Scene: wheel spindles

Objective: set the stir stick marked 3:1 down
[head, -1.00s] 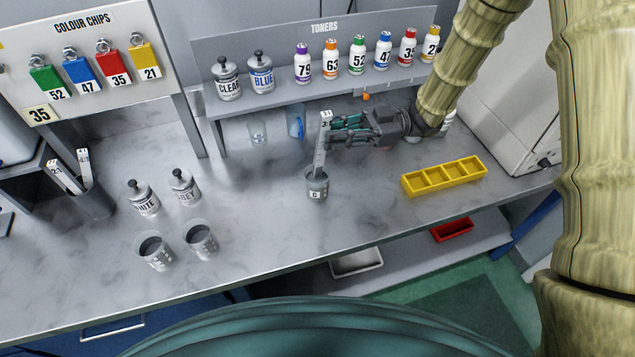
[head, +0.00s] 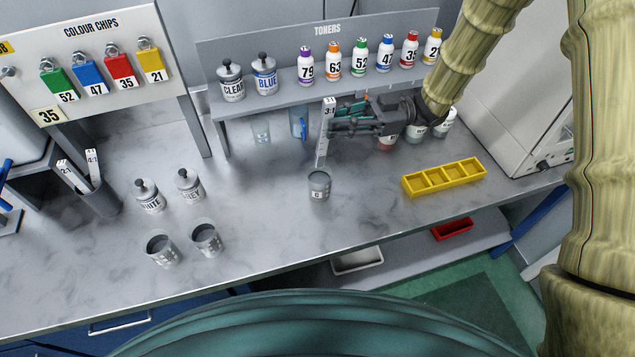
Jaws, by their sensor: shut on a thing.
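The stir stick marked 3:1 (head: 324,145) is a flat pale stick with its label at the top end. My gripper (head: 335,124) is shut on it near its upper end and holds it nearly upright. Its lower end shows behind and above the small grey cup marked C or 6 (head: 319,187), and it looks clear of the cup. The mark on the cup is too small to read surely. My arm comes in from the upper right.
A yellow divided tray (head: 445,178) lies right of the cup. Two grey cups (head: 162,249) and the WHITE (head: 150,197) and GREY (head: 190,186) tins stand left. A holder (head: 103,200) with sticks 2:1 and 4:1 stands far left. Toner bottles line a shelf (head: 285,92) behind. The middle counter is clear.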

